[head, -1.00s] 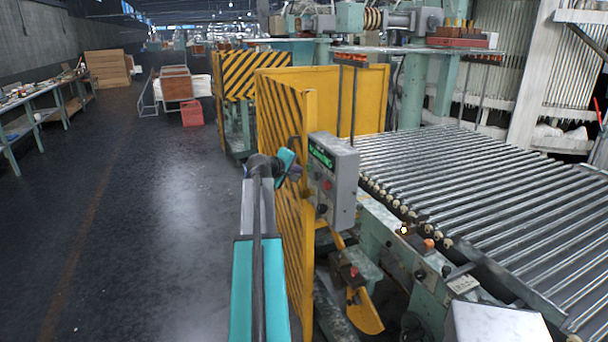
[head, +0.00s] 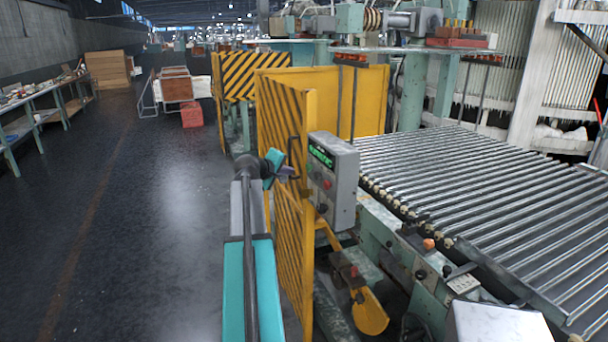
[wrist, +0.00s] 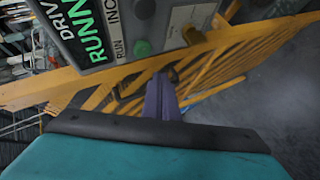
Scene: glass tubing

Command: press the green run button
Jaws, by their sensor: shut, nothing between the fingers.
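In the wrist view the green button (wrist: 143,49) sits beside the RUN label, and the display (wrist: 90,32) reads RUNNING. My gripper (head: 287,173) is just left of the box in the head view. Its purple fingers are shut and empty; in the wrist view the fingertips (wrist: 166,77) are below and right of the green button. A gap shows between them. The green button cannot be made out in the head view.
The yellow slatted guard (head: 292,225) stands close beside my arm and the box. A roller conveyor (head: 470,190) fills the right. The aisle floor (head: 150,230) on the left is clear. A dark button (wrist: 144,9) sits near the green one.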

